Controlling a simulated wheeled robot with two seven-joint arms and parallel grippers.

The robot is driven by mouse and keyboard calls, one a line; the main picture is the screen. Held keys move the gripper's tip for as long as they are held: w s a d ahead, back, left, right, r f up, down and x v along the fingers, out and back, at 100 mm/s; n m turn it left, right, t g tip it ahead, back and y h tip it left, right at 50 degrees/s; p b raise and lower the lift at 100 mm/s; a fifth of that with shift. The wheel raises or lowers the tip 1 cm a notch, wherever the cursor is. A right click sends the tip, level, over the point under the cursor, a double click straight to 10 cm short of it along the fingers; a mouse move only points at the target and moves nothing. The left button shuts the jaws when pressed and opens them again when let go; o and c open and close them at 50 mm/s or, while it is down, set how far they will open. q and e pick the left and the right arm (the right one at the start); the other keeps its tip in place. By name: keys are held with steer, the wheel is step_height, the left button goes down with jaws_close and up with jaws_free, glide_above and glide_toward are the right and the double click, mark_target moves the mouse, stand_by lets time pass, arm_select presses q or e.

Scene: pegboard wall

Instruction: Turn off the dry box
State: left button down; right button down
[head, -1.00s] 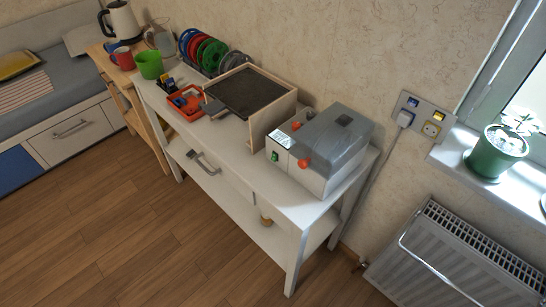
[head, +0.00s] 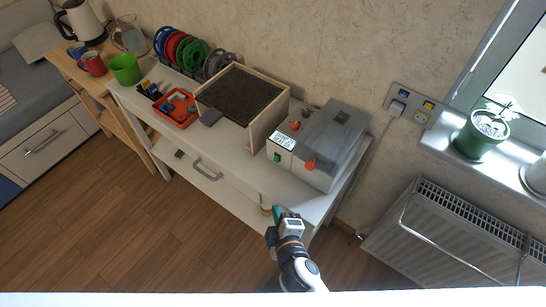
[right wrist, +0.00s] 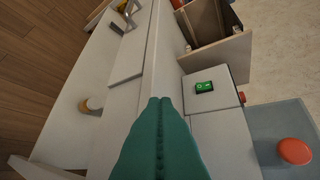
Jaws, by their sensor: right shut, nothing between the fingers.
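The dry box (head: 312,145) stands at the right end of the white table, with a grey translucent lid and a white front. A green rocker switch (head: 277,156) is on its front, with a label and a red-orange knob (head: 310,164) near it. In the right wrist view the green switch (right wrist: 204,87) shows beyond the fingertips, and so does the red knob (right wrist: 295,151). My right gripper (head: 279,212) is shut and empty, in front of the table edge and below the switch, apart from it. Its teal fingers (right wrist: 160,103) are together. My left gripper is not in view.
A wooden frame with a dark panel (head: 241,94) stands left of the dry box. An orange tray (head: 176,108), spool rack (head: 188,50) and green cup (head: 125,69) are farther left. A radiator (head: 440,225) is at right.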

steer(key=shift+n+t, duration=0.3)
steer(key=shift+t, duration=0.4)
steer(key=r, duration=0.2)
steer(key=w+r, duration=0.1)
steer(key=r, duration=0.2)
steer(key=shift+w+a+r, duration=0.15)
steer(key=shift+a+r, duration=0.1)
steer(key=shift+r, duration=0.15)
steer(key=p, duration=0.1)
glide_toward(276, 158)
steer(key=w+a, duration=0.2)
steer(key=a, duration=0.2)
steer(key=shift+w+a+f, duration=0.15)
steer(key=shift+w, duration=0.25)
steer(key=shift+w+d+f, duration=0.55)
steer(key=shift+w+d, duration=0.05)
steer(key=shift+w, duration=0.3)
steer(key=shift+w+d+f, duration=0.35)
steer(key=shift+w+d, duration=0.15)
steer(key=shift+w, duration=0.05)
